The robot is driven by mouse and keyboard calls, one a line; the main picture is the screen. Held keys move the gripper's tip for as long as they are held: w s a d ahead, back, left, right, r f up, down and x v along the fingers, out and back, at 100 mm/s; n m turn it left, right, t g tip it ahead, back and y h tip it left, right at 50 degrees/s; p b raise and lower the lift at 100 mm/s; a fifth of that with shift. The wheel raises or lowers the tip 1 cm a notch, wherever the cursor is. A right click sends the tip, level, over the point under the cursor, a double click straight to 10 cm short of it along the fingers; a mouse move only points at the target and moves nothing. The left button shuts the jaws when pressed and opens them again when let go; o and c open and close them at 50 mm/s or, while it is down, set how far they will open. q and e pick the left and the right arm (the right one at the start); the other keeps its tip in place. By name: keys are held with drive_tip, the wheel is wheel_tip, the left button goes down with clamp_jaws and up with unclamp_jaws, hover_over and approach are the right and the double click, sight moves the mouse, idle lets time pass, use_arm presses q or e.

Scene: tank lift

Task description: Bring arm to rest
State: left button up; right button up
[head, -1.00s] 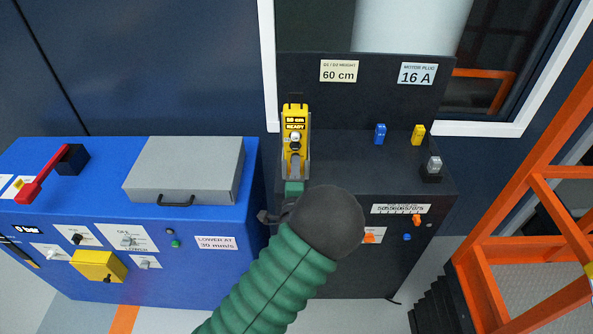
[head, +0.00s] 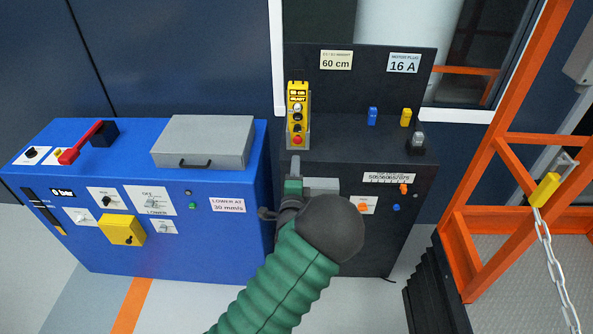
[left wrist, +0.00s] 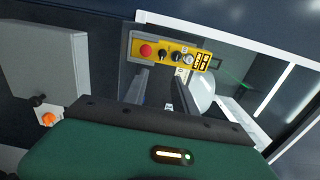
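My left arm (head: 278,280) comes up from the bottom of the head view, with a green ribbed sleeve and a dark round wrist. My left gripper (head: 296,162) is just below the yellow control pendant (head: 298,108), apart from it. In the left wrist view my left gripper (left wrist: 160,77) has its two dark fingers spread with nothing between them. The pendant (left wrist: 170,52) shows there beyond the fingertips, with a red button and dark knobs. It stands upright in its holder on the black cabinet (head: 345,145). My right gripper is not in view.
A blue cabinet (head: 150,235) with a grey lidded box (head: 205,142) and a red lever (head: 82,143) stands left. Blue (head: 372,116) and yellow (head: 406,117) plugs are on the black cabinet. An orange frame (head: 455,245) with a chain (head: 552,265) is at right.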

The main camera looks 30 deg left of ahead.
use_arm(q)
drive_tip(key=s+d+f+n+g+h+p, duration=0.35)
drive_tip(key=s+d+n+g+h, duration=0.45)
drive_tip(key=s+d, duration=0.4)
drive_tip(key=s+d+n+g+h, duration=0.1)
drive_tip(key=s+d+n+g, duration=0.3)
drive_tip(key=s+d, duration=0.4)
drive_tip(key=s+r+p, duration=0.1)
drive_tip(key=s, duration=0.6)
drive_tip(key=shift+d+g, duration=0.15)
drive_tip(key=shift+g, duration=0.25)
